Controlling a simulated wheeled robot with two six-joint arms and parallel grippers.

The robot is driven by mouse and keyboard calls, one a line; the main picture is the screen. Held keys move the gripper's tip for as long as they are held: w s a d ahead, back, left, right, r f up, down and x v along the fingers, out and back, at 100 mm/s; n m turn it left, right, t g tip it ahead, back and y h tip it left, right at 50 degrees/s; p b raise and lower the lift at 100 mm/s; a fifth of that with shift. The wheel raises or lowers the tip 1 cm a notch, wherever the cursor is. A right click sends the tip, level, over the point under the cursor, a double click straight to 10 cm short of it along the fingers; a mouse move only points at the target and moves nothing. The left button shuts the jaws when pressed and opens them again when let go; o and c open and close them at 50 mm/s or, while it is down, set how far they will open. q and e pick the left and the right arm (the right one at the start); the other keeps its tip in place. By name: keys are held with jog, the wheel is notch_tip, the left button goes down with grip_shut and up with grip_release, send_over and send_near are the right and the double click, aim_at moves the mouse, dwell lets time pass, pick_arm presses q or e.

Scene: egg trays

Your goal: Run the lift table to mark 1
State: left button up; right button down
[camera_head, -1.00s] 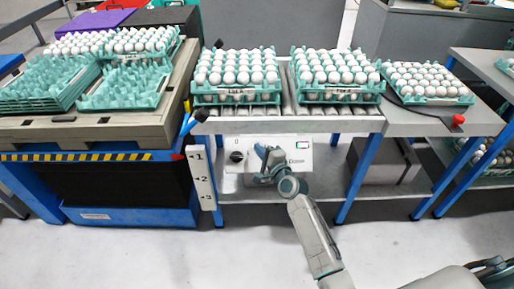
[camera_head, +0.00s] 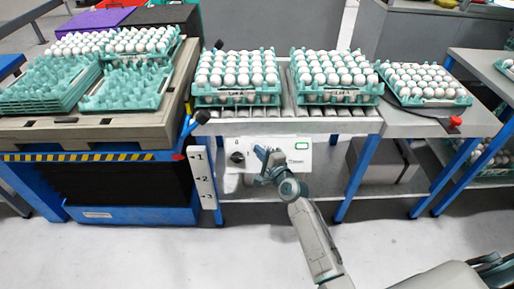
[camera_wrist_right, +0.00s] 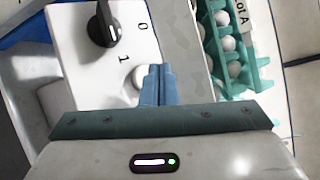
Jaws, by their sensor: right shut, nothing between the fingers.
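The lift table (camera_head: 95,156) stands at the left, with a striped edge and a red pointer (camera_head: 178,156) at its right corner. The white mark plate (camera_head: 204,180) beside it carries marks 1, 2 and 3, and the pointer looks about level with mark 1. The white control box (camera_head: 296,165) has a black knob (camera_head: 237,157), also in the right wrist view (camera_wrist_right: 104,25) beside 0 and 1. My right gripper (camera_head: 264,154) is shut and empty before the box. In the wrist view its fingertips (camera_wrist_right: 157,68) are close beside a round white button (camera_wrist_right: 143,74); contact is unclear. My left gripper is out of view.
Green trays of eggs (camera_head: 236,98) stand on the roller table above the box, with another tray (camera_head: 427,101) at the right. Stacked empty green trays (camera_head: 45,88) and egg trays sit on the lift table's pallet (camera_head: 85,130). The floor in front is clear.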

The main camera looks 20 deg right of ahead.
jog(key=s+r+p, duration=0.1)
jog(key=s+a+r+p, duration=0.1)
jog(key=s+r+p, duration=0.1)
jog(key=shift+s, duration=0.15)
dwell(0.8)
